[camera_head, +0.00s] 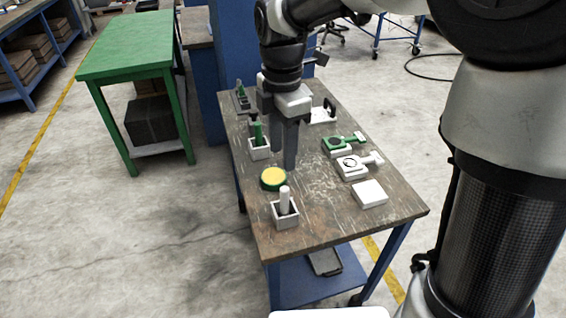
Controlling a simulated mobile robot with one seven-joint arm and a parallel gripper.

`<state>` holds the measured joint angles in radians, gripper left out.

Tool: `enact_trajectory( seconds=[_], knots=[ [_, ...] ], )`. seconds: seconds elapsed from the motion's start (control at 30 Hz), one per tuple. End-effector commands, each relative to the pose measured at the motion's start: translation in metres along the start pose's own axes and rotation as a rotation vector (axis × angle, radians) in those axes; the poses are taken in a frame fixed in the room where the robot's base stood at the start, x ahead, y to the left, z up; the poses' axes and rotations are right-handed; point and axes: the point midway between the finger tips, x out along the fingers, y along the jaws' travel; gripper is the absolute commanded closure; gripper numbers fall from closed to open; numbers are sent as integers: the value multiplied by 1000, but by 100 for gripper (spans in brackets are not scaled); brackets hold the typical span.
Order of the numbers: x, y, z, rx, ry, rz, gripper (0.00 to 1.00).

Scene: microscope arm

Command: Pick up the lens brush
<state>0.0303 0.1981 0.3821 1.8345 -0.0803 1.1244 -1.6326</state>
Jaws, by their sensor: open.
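No item on the worktable (320,215) can be told for certain as the lens brush. Two upright handles could be it: a white one (284,198) standing in a grey square holder (285,216) at the near left, and a green one (258,135) standing in a white holder (259,153) farther back. My gripper (284,164) points down with its fingers apart and nothing seen between them. It appears behind the yellow-topped green round piece (273,179) and to the right of the green handle. Whether its tips touch anything is unclear.
A green flat tool (343,145), a white flat tool (358,166) and a white block (370,194) lie along the right side. A white piece with a black handle (325,112) and a dark grey holder (242,100) are at the back.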

Motion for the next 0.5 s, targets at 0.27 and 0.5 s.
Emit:
enact_trajectory(
  seconds=[0.27, 0.5],
  knots=[
    [64, -2, 0, 1, 1, -5, 60],
    [101, -1, 1, 3, 0, -1, 60]
  ],
)
